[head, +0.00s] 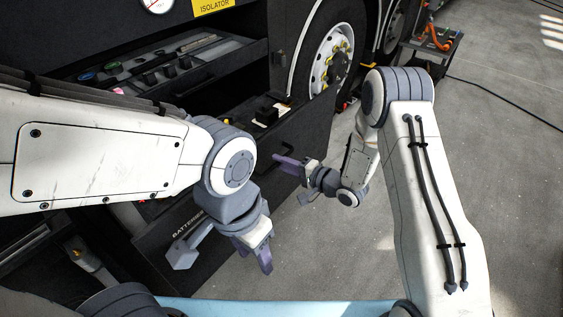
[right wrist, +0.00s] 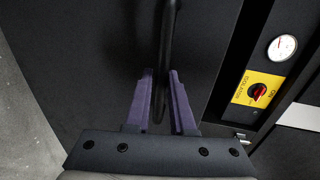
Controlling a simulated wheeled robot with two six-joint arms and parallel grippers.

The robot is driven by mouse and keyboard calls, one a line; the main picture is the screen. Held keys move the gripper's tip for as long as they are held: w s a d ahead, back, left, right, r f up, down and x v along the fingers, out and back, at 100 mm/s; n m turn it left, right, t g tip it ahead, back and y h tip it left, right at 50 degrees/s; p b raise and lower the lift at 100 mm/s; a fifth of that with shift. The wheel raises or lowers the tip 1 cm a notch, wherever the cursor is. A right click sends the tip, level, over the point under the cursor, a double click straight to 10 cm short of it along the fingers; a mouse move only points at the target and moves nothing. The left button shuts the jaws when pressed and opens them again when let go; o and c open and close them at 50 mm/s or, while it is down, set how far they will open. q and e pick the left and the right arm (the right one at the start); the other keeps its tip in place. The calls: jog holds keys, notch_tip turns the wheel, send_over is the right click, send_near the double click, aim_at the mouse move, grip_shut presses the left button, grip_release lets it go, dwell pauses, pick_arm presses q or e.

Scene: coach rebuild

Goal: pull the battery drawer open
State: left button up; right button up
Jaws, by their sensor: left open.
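The battery drawer is a black box low in the coach's side, its front (head: 315,125) lettered "BATTERIES" standing out from the body, so part of the inside shows. My right gripper (head: 281,160) is at the front's outer face. In the right wrist view a black bar handle (right wrist: 167,35) runs between its two purple fingers (right wrist: 161,75), which look shut on it. My left gripper (head: 254,260) is open and empty, in front of the drawer near the lettering. My left arm hides much of the drawer.
An upper tray with tools (head: 210,55) stands out above the drawer. A wheel (head: 330,55) is behind the drawer's far end. A yellow isolator label (right wrist: 258,89) and a gauge (right wrist: 282,47) are on the body. A cart (head: 432,45) stands farther off.

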jog(key=o, duration=0.3)
jog(key=shift+d+f, duration=0.2)
jog(key=shift+a+r, duration=0.1)
jog(key=v, duration=1)
jog(key=shift+s+d, duration=0.2)
jog(key=shift+a+r, duration=0.1)
